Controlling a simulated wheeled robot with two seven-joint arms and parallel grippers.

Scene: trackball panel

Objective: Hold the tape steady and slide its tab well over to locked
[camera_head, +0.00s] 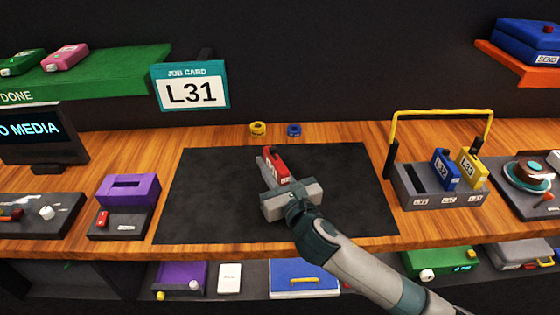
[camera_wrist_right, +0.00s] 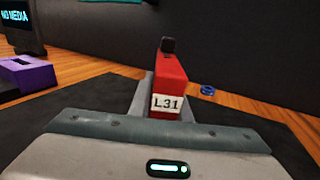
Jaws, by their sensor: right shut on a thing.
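The red tape (camera_head: 276,161) stands over the dark mat in the head view, and its white L31 label shows in the right wrist view (camera_wrist_right: 168,104). My right gripper (camera_head: 271,170) is shut on the tape, with a grey finger along its left side. A small dark piece shows above the tape's top in the wrist view; I cannot tell whether it is a fingertip or part of the tape. The tape's tab cannot be made out. Whether the tape touches the mat is unclear. My left gripper is in neither view.
The black mat (camera_head: 205,190) is otherwise bare. A grey rack (camera_head: 415,195) with a yellow handle holds blue and yellow tapes on the right. A purple slotted box (camera_head: 128,190) stands left. Yellow (camera_head: 258,128) and blue (camera_head: 294,130) rolls lie behind the mat. An L31 job card (camera_head: 190,87) hangs above.

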